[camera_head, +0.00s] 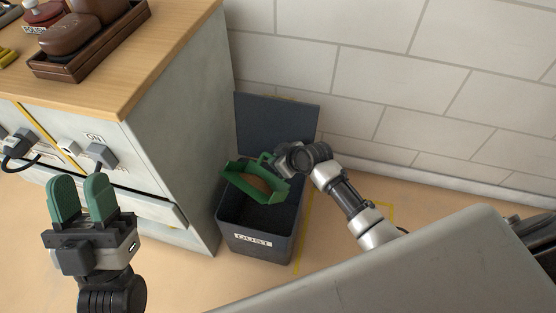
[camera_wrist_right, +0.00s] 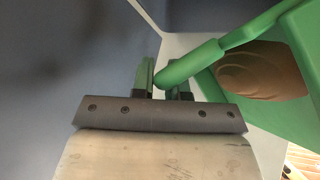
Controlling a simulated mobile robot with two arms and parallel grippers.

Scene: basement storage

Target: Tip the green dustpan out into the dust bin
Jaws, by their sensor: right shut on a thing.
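The green dustpan (camera_head: 277,191) is held over the open dark dust bin (camera_head: 228,222), tilted slightly, with a brown heap (camera_head: 254,182) lying in it. The bin carries a "DUST" label and its lid (camera_head: 275,121) stands up against the wall side. My right gripper (camera_head: 268,160) is shut on the dustpan's handle. In the right wrist view its fingers (camera_wrist_right: 165,80) pinch the green handle (camera_wrist_right: 195,64), and the brown heap (camera_wrist_right: 262,72) shows in the pan. My left gripper (camera_head: 80,192) is open and empty, at the lower left, away from the bin.
A cabinet (camera_head: 170,130) with a wooden top stands directly left of the bin. On it are a dark brown tray (camera_head: 95,64) with brown items and a red-brown object. A block wall (camera_head: 400,110) closes the back.

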